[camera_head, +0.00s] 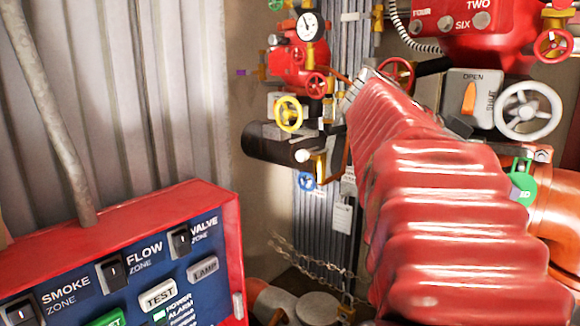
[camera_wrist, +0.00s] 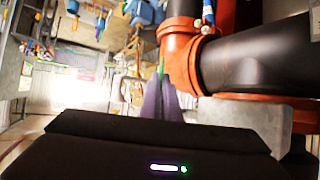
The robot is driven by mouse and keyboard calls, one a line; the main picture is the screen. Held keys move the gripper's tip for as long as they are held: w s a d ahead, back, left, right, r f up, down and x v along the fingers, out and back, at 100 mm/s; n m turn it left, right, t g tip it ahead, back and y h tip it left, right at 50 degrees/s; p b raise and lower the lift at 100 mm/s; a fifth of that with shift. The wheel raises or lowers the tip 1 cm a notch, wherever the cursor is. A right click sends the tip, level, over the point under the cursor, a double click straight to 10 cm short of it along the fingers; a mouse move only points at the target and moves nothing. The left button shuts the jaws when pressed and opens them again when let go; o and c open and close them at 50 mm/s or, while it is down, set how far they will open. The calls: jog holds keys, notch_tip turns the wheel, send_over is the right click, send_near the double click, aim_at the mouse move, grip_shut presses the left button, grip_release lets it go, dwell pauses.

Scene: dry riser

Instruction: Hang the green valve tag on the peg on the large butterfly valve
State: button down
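The green valve tag (camera_head: 523,182) shows with white marking beside the right edge of my red arm, in front of an orange pipe fitting. In the wrist view a thin green edge (camera_wrist: 161,69) stands between the tips of my gripper (camera_wrist: 161,80), whose dark purplish fingers are close together on it. The gripper is hidden behind my arm in the head view. The large butterfly valve, with its grey OPEN/SHUT box (camera_head: 469,98) and white handwheel (camera_head: 530,110), is just above the tag. I cannot clearly make out the peg.
In the wrist view an orange elbow (camera_wrist: 180,55) and black pipe (camera_wrist: 255,62) lie close beyond and right of the fingertips. A red alarm panel (camera_head: 225,235) stands at lower left. Red and yellow valve wheels (camera_head: 289,114) and a chain (camera_head: 310,262) are behind my arm.

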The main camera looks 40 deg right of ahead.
jog(key=shift+d, duration=0.4)
jog(key=c, duration=2.5)
grip_release()
jog(key=o, duration=0.6)
jog(key=shift+c, duration=0.2)
jog(key=shift+w, duration=0.1)
jog(key=v, duration=1.3)
jog(key=shift+w+a+r, duration=0.15)
jog(key=shift+w+a, duration=0.05)
jog(key=shift+a, duration=0.05)
jog(key=shift+s, duration=0.2)
